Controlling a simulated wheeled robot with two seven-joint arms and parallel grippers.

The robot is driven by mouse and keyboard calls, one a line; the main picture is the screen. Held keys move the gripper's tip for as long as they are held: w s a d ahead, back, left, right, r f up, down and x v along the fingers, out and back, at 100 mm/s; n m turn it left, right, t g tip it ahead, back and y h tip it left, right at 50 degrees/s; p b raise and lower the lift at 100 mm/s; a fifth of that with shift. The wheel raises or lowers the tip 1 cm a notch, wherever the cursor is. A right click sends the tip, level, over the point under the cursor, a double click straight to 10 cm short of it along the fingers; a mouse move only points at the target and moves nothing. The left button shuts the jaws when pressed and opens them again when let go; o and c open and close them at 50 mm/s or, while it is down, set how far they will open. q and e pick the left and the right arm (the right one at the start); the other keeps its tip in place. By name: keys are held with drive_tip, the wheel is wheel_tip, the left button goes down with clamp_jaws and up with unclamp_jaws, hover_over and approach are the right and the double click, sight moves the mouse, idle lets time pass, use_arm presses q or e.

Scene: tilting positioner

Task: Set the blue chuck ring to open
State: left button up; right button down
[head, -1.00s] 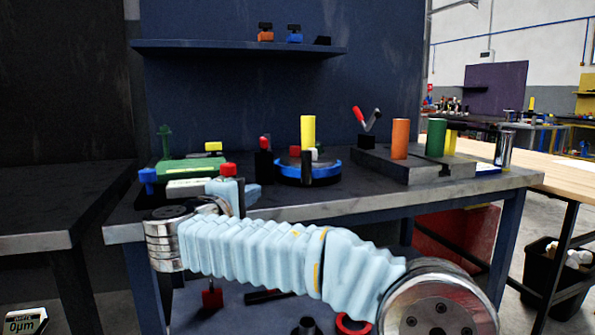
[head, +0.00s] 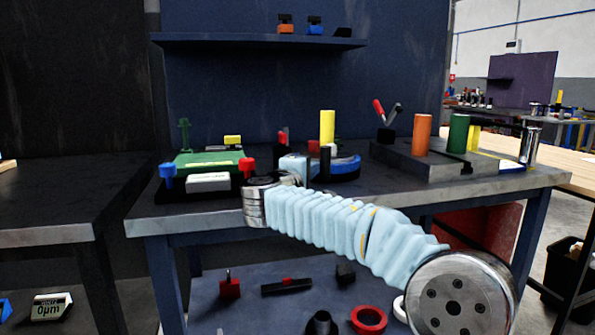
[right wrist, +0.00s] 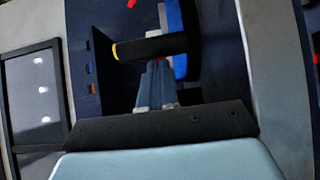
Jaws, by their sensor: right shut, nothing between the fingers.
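The blue chuck ring (head: 347,170) sits on the bench around a dark round base, partly hidden by my right gripper and a black upright post (head: 325,164). A yellow cylinder (head: 327,127) stands above it. The ring (right wrist: 180,62) shows edge-on in the right wrist view, beside the black post (right wrist: 152,47). My right gripper (head: 303,163) is shut and empty at the ring's left side. In the right wrist view its fingertips (right wrist: 157,66) are close to the post; I cannot tell whether they touch. My left gripper is not in view.
A green fixture (head: 208,160) with blue and red knobs stands to the left. A grey block (head: 400,158) near orange and green cylinders stands to the right, with a red-handled lever (head: 379,108) behind. A shelf (head: 255,40) hangs above. The bench's front strip is mostly clear.

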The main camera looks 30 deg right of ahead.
drive_tip(key=shift+d, duration=0.2)
drive_tip(key=shift+s, duration=0.1)
